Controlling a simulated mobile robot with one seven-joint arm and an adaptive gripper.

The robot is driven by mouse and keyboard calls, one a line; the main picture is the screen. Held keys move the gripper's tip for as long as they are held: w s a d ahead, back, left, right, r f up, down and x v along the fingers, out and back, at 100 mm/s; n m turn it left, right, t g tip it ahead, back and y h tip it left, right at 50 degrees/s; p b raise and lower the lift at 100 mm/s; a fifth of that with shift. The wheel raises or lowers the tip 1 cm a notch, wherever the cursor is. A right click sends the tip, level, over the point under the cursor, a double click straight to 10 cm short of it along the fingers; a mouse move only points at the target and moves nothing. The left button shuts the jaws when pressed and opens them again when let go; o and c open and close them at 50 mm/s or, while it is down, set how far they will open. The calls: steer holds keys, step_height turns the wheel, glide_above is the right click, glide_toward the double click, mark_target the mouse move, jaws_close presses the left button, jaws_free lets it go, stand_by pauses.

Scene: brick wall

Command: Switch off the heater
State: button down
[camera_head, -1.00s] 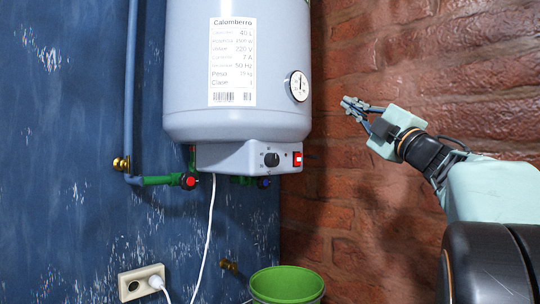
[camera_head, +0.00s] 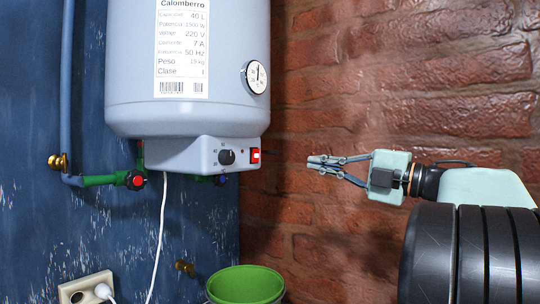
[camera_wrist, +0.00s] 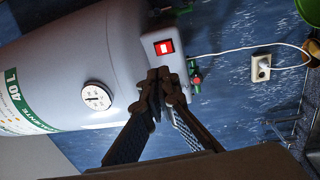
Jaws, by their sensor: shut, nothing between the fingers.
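The heater (camera_head: 190,85) is a grey-white tank on the wall at the upper left of the head view. Its lower control box carries a black knob (camera_head: 227,157) and a red rocker switch (camera_head: 254,155), which looks lit. My gripper (camera_head: 314,162) points left toward the switch, level with it and apart from it. Its fingers are together and hold nothing. In the wrist view the red switch (camera_wrist: 164,47) shows just above my fingertips (camera_wrist: 162,82). The fingers hide part of the control box there.
A round gauge (camera_head: 256,77) sits on the tank's side. Pipes with a red-capped valve (camera_head: 136,180) run below it. A white cord (camera_head: 161,235) hangs to a wall socket (camera_head: 85,289). A green bucket (camera_head: 245,284) stands below. The brick wall is behind my arm.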

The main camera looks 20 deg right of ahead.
mark_target(257, 151)
steer(key=p+x, duration=0.2)
steer(key=x, duration=1.2)
steer(key=shift+w+r, duration=0.1)
steer(key=shift+w+a+r+p, duration=0.15)
steer(key=shift+w+r+p, duration=0.1)
steer(key=shift+p, duration=0.1)
steer(key=shift+s+f, duration=0.1)
steer(key=v, duration=1.2)
